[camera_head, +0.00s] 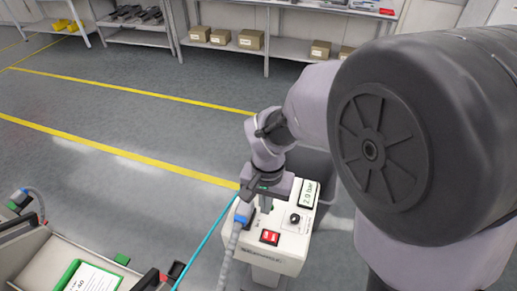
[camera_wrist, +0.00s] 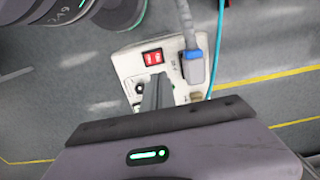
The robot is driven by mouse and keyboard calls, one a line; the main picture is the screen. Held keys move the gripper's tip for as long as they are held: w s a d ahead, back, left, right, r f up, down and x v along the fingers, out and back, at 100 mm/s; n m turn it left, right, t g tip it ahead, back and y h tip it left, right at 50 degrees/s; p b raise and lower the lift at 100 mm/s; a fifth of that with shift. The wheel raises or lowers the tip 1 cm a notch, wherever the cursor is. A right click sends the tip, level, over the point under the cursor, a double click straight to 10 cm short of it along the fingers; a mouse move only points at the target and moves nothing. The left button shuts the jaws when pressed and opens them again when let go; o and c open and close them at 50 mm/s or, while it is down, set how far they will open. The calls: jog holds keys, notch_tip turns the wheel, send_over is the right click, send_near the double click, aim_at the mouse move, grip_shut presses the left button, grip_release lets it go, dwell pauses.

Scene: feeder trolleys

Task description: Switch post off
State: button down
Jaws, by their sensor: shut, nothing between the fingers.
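The post (camera_head: 262,250) is a white box on a stand, with a sloped top panel; it also shows in the wrist view (camera_wrist: 125,65). Its red rocker switch (camera_head: 270,237) sits near the front edge and shows in the wrist view (camera_wrist: 153,58). A black knob (camera_head: 295,218) and a display reading 2.0 bar (camera_head: 308,194) are on the same panel. My gripper (camera_head: 266,207) is shut and empty, with its fingers over the panel behind the switch. In the wrist view, the fingers (camera_wrist: 157,82) point toward the switch and appear apart from it. The switch position is too small to tell.
A blue plug with a grey cable (camera_head: 243,213) sits in the panel beside the fingers. A teal hose (camera_head: 207,245) runs off it. A trolley tray (camera_head: 45,265) stands at lower left. Shelves with boxes (camera_head: 251,40) are at the back; the floor between is clear.

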aim_at(264, 235)
notch_tip(264, 235, down, 14)
jog(key=b, duration=0.7)
jog(key=shift+r, duration=0.1)
jog(key=shift+s+p, duration=0.1)
jog(key=shift+p, duration=0.45)
jog(key=shift+a+f, duration=0.1)
jog(key=shift+f, duration=0.1)
jog(key=shift+r, duration=0.1)
jog(key=shift+d, duration=0.2)
